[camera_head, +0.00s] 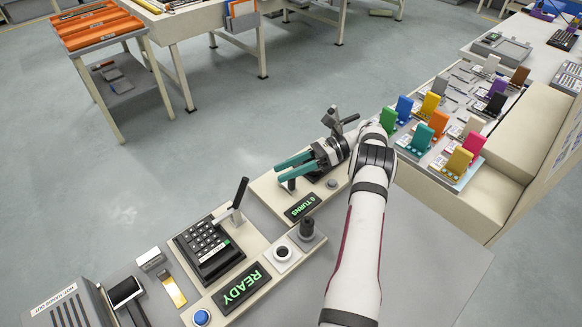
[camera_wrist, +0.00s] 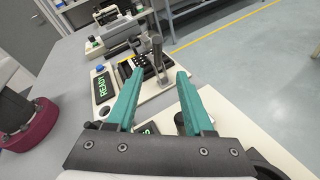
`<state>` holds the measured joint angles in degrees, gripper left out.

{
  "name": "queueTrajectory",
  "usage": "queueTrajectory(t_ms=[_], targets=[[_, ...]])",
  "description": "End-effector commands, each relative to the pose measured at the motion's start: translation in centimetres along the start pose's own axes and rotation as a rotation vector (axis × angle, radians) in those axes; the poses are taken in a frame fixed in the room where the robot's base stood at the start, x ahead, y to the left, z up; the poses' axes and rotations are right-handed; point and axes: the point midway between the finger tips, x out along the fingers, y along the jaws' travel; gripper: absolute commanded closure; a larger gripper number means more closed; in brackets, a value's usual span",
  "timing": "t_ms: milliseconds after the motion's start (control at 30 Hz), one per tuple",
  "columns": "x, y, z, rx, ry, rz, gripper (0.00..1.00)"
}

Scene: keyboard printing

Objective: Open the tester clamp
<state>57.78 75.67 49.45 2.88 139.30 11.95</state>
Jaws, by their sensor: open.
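The tester clamp (camera_head: 236,203) stands at the right edge of a black keypad (camera_head: 205,247), its black-handled lever upright and tilted slightly. In the wrist view the clamp (camera_wrist: 158,58) rises beyond my fingertips, between them in the picture, with the keypad (camera_wrist: 126,72) behind it. My gripper (camera_head: 279,172), with two teal fingers, is to the right of the clamp in the head view, apart from it. It also shows in the wrist view (camera_wrist: 157,72), where its fingers are spread and empty. A green-lit display reading READY (camera_head: 241,288) is in front of the keypad; it shows in the wrist view too.
A "0 TURNS" display (camera_head: 303,207) lies under my gripper. A black knob (camera_head: 307,229), a socket (camera_head: 282,253) and a blue button (camera_head: 202,317) are in front. Several coloured stands (camera_head: 438,122) fill a tray at right. Open floor lies beyond the bench.

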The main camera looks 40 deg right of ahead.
Motion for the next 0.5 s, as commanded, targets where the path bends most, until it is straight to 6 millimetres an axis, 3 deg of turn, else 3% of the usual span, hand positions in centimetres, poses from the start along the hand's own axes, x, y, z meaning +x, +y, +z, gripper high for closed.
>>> queueTrajectory(t_ms=[133, 500], targets=[[-1.26, -0.01, -0.04, 0.001, 0.0, -0.001, 0.48], [-1.36, 0.01, 0.0, 0.001, 0.0, -0.001, 0.48]])
